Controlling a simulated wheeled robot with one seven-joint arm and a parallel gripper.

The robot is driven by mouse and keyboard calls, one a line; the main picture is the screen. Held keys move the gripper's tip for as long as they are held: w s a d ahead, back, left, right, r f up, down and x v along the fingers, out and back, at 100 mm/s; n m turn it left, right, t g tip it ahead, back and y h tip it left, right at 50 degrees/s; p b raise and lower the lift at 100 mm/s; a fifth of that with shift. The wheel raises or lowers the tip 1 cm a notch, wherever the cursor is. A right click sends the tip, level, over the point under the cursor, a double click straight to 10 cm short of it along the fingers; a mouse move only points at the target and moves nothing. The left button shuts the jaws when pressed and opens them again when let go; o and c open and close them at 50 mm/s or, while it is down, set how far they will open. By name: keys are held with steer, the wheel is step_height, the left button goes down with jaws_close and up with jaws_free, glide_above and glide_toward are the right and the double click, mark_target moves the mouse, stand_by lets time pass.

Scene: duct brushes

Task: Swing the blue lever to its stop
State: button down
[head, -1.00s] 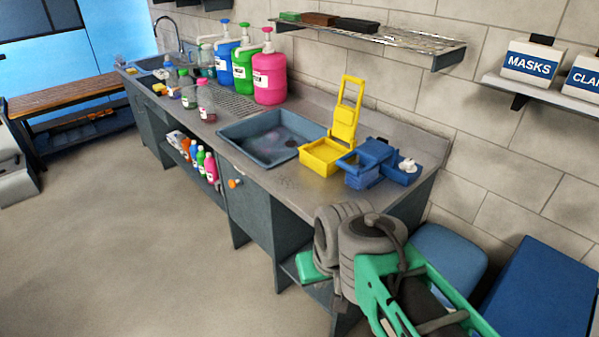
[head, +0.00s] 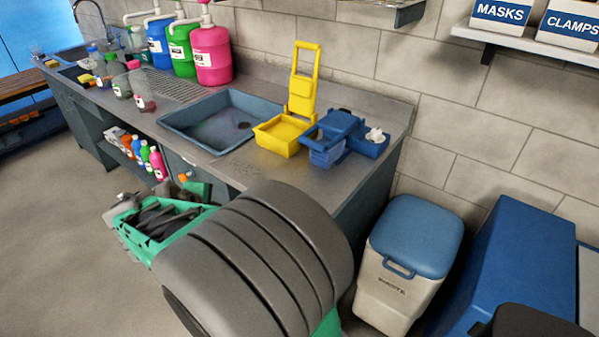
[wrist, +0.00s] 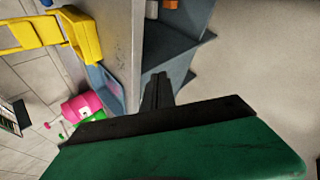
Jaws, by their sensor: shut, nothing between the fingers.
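The blue lever (head: 343,121) belongs to a blue mop-press-like unit on the right end of the counter in the head view. It lies low over its ribbed blue basket (head: 325,152), unlike the upright yellow lever beside it. A blue tray (head: 372,147) with a white piece in it adjoins it on the right. My gripper (wrist: 158,78) is shut and empty in the wrist view, by the counter's front edge and apart from the blue lever. In the head view my arm stands in front of the counter; the fingertips are not clear there.
A yellow unit with an upright yellow lever (head: 301,85) stands just left of the blue one. A sink basin (head: 215,120) and several pump jugs are further left. A white bin with a blue lid (head: 416,235) and a blue box (head: 510,265) stand right of the counter.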

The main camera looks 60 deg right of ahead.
steer(key=s+d+f+n+g+h+b, duration=0.1)
steer(key=s+d+n+h, duration=0.1)
steer(key=d, duration=0.3)
steer(key=s+d+f+n+g+h+b, duration=0.1)
steer(key=s+d+n+h+b, duration=0.1)
steer(key=d, duration=0.3)
steer(key=s+d+f+n+g+h+b, duration=0.1)
steer(key=s+d+g+h, duration=0.1)
steer(key=d, duration=0.2)
steer(key=shift+s+d+f+n, duration=0.2)
steer(key=shift+s+d+n, duration=0.05)
steer(key=shift+d+n, duration=0.15)
steer(key=s+d+r+n+h, duration=0.1)
steer(key=n, duration=0.1)
steer(key=s+d+r+n+g+h+b, duration=0.1)
steer(key=d+n, duration=0.1)
steer(key=s+d+r+n+g+h+b, duration=0.1)
steer(key=s+n+h, duration=0.1)
steer(key=shift+d, duration=0.3)
steer(key=shift+s+d+r, duration=0.15)
steer(key=shift+d, duration=0.15)
steer(key=d, duration=0.3)
steer(key=s+d, duration=0.1)
steer(key=d, duration=0.5)
steer(key=shift+s+r+b, duration=0.2)
steer(key=shift+r+b, duration=0.05)
steer(key=shift+b, duration=0.05)
steer(key=shift+r, duration=0.1)
